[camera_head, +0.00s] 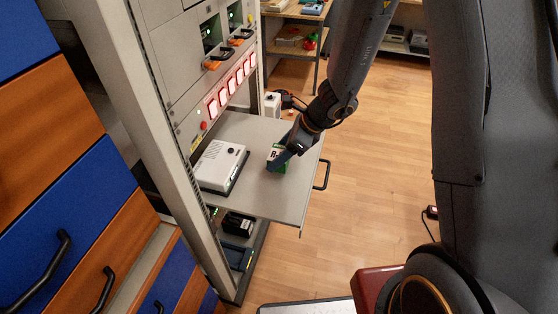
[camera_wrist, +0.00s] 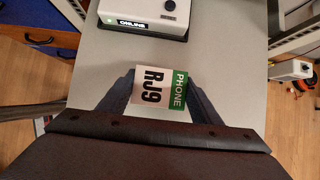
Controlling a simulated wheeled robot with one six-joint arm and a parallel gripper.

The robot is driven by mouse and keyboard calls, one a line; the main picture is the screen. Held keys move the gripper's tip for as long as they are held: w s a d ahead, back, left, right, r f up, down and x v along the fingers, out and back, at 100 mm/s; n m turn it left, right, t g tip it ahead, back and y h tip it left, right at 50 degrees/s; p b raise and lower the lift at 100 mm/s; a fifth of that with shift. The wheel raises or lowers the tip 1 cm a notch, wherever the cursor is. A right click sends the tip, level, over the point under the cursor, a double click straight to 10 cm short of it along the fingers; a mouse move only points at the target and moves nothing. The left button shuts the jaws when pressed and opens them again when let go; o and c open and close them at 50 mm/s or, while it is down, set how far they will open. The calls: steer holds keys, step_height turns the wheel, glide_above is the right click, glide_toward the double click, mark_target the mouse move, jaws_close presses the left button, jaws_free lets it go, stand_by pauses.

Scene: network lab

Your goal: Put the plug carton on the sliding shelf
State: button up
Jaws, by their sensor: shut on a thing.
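The plug carton (camera_wrist: 152,86) is a small white box with a green band, marked "RJ9" and "PHONE". My gripper (camera_wrist: 160,94) is shut on it, with one finger at each side. In the head view the carton (camera_head: 274,153) is at my gripper (camera_head: 278,160), over the pulled-out grey sliding shelf (camera_head: 268,195). The carton is at or just above the shelf's surface; I cannot tell whether it touches. The shelf also fills the middle of the wrist view (camera_wrist: 215,60).
A white device (camera_head: 220,165) stands on the shelf's left part, its "ONLINE" display showing in the wrist view. The rack (camera_head: 165,110) with lit red switches rises behind. A black handle (camera_head: 322,175) juts from the shelf's right edge. Blue and orange drawers (camera_head: 60,200) stand at left.

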steer(key=shift+f, duration=1.45)
steer(key=shift+f, duration=0.2)
steer(key=o, duration=1.1)
steer(key=shift+r, duration=0.1)
steer(key=shift+r, duration=0.1)
steer(key=shift+d+r, duration=0.15)
steer(key=shift+r, duration=0.2)
steer(key=v, duration=1)
steer(key=s+d+r+n+h, duration=0.3)
steer(key=s+n, duration=0.3)
steer(key=n, duration=0.5)
steer(key=s+d+r+n+h, duration=0.3)
steer(key=s+d+n, duration=0.3)
steer(key=n, duration=0.4)
steer(key=shift+s+d+n+g, duration=0.25)
steer(key=shift+s+n+g, duration=0.15)
steer(key=shift+s, duration=0.3)
